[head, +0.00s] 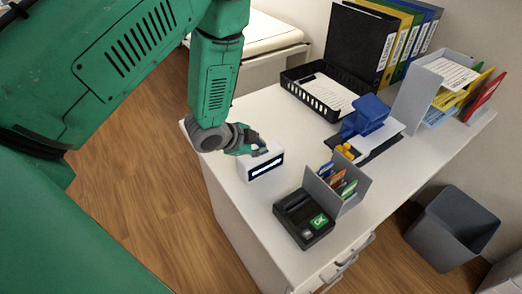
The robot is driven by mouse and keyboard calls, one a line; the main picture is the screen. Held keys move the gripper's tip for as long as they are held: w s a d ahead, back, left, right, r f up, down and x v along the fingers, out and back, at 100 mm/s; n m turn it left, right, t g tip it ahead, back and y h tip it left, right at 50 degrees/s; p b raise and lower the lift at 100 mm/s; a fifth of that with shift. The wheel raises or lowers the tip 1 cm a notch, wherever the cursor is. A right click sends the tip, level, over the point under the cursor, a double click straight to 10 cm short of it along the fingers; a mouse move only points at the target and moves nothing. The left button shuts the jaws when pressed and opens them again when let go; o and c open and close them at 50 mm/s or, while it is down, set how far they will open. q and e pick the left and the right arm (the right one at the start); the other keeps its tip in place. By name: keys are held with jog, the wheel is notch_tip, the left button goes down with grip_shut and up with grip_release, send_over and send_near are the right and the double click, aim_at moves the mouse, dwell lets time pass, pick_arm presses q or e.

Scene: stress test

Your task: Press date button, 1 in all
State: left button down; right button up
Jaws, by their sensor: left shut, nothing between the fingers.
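A small white device (246,170) with a dark, lit display strip on its front stands on the white desk, near its left edge. My left arm comes in from the left, and my left gripper (258,150) is shut and empty right at the top of this device. The gripper covers part of the device's top, so I cannot tell whether the fingertips touch it. No button marked "date" can be made out. A black device (291,226) with a green OK key (319,221) stands nearer the front. My right gripper is not in view.
A grey card holder (350,197) stands beside the black device. A blue stamp-like object (371,112), a black tray (300,87) with paper, a grey file rack (412,100) and upright binders (362,45) fill the back. A grey bin (452,228) stands at right.

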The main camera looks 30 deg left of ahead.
pick_arm(q)
jog(key=shift+r+p, duration=0.75)
jog(key=shift+r, duration=0.05)
notch_tip(320, 180, up, 5)
jog(key=p, duration=0.4)
jog(key=shift+f, duration=0.1)
dwell(0.6)
